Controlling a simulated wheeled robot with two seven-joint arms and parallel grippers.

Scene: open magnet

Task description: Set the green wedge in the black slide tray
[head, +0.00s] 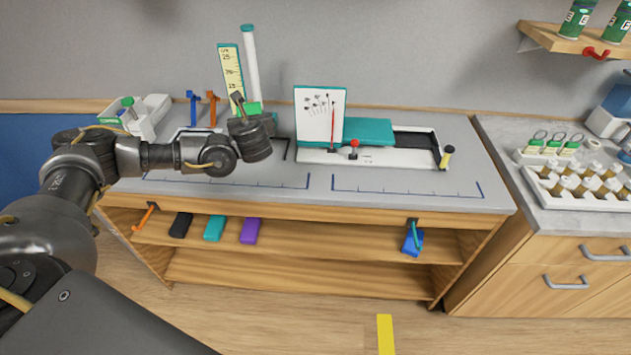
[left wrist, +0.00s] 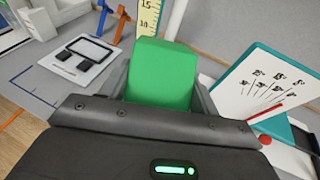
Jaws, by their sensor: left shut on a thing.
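My left gripper (head: 252,116) is above the back of the grey worktop, shut on the green wedge. The green wedge (left wrist: 162,72) stands up between the fingers in the left wrist view; its lower part is hidden. In the head view a bit of it (head: 253,107) shows at the gripper. A long white unit (head: 375,156) on the worktop, right of the gripper, has a black recess (head: 416,143) at its right end, which may be the black slide tray. A teal block lies beside the recess. My right gripper is not in view.
A white card with black figures (head: 320,112) stands on the white unit, close right of the gripper. A yellow ruler (head: 230,68) and a white tube (head: 251,62) stand behind. A white plate with dark pieces (left wrist: 85,56) lies left. The front worktop strip is clear.

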